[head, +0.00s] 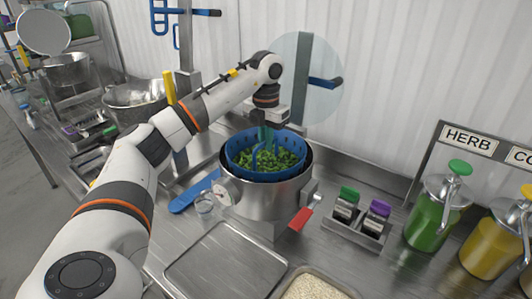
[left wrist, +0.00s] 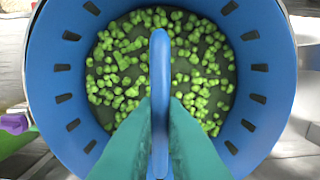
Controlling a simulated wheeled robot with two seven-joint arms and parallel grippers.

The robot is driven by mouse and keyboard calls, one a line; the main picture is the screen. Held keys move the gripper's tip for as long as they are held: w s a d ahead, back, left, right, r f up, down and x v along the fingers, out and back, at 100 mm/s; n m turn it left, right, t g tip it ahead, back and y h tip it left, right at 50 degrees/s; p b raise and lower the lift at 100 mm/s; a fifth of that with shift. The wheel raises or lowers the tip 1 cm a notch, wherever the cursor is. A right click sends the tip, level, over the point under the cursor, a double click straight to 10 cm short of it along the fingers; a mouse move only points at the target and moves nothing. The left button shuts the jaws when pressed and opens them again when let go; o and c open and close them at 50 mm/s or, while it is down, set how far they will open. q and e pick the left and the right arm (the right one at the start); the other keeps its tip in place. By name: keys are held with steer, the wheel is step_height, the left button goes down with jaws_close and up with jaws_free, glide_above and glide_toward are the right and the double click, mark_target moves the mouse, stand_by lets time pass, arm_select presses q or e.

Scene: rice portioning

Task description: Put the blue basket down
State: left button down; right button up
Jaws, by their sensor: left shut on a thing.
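The blue basket (head: 240,147) holds green peas or similar green pieces and sits in the mouth of a steel pot (head: 269,198). Its rim stands a little above the pot's dark rim. In the left wrist view the slotted blue basket wall (left wrist: 62,85) surrounds the green pieces, and an upright blue handle (left wrist: 160,75) rises in the middle. My left gripper (head: 267,136) comes down from above with teal fingers, shut on this handle; the fingers also show in the left wrist view (left wrist: 160,140). Whether the basket rests on the pot is hidden. My right gripper is not in view.
An empty metal tray (head: 225,262) lies in front of the pot, beside a container of pale grains (head: 315,288). A blue utensil (head: 192,193) lies left.

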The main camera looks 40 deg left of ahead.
arm_select(q)
steer(key=shift+f+p, duration=0.35)
steer(key=shift+f, duration=1.6)
steer(key=shift+f, duration=0.15)
steer(key=c, duration=1.5)
jaws_free()
